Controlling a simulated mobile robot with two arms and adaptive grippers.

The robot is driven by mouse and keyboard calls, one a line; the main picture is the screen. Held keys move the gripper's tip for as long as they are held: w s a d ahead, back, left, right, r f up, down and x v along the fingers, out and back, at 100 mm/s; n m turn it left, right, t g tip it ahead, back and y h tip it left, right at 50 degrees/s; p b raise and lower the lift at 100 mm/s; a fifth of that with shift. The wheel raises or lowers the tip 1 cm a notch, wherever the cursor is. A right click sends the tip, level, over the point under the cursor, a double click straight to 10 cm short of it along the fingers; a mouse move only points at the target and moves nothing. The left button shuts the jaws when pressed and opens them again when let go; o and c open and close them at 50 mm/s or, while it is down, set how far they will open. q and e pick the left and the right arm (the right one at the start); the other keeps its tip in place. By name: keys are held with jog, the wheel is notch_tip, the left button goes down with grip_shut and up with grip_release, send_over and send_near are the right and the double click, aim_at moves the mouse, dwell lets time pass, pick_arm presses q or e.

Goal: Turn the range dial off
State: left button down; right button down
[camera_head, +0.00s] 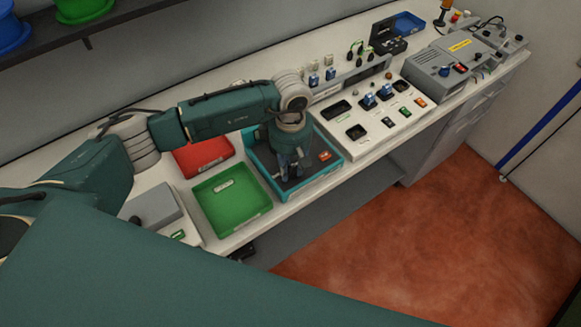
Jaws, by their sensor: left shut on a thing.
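My left gripper (290,166) points down into a teal tray (274,191). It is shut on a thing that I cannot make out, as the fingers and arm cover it. A small orange-red part (325,156) lies in the same tray, right of the fingers. I cannot tell for certain which thing is the range dial. Blue knob-like parts (369,101) stand on a white sloped panel (352,115) to the right of the tray, clear of my gripper. My right gripper is not in view.
A green tray (232,204) and a red tray (203,154) lie left of the teal tray. A grey device (453,66) with a yellow label stands at the bench's right end. A blue bin (402,24) is at the back. The front bench edge borders open red floor (430,225).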

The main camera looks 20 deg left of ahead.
pick_arm(q)
jog(key=shift+w+f+n+b, duration=0.1)
jog(key=shift+f+n+b, duration=0.05)
jog(key=shift+n+b, duration=0.5)
jog(key=n+b, duration=0.9)
jog(key=n, duration=0.1)
jog(key=n+b, duration=0.4)
jog(key=n, duration=0.2)
jog(key=shift+b, duration=0.4)
jog(key=n+b, duration=0.1)
jog(key=n, duration=0.2)
jog(key=shift+r+n+b, duration=0.2)
jog(key=shift+n+b, duration=0.05)
jog(key=shift+b, duration=0.15)
jog(key=shift+r+n+b, duration=0.1)
jog(key=shift+n+b, duration=0.35)
jog(key=shift+n, duration=0.75)
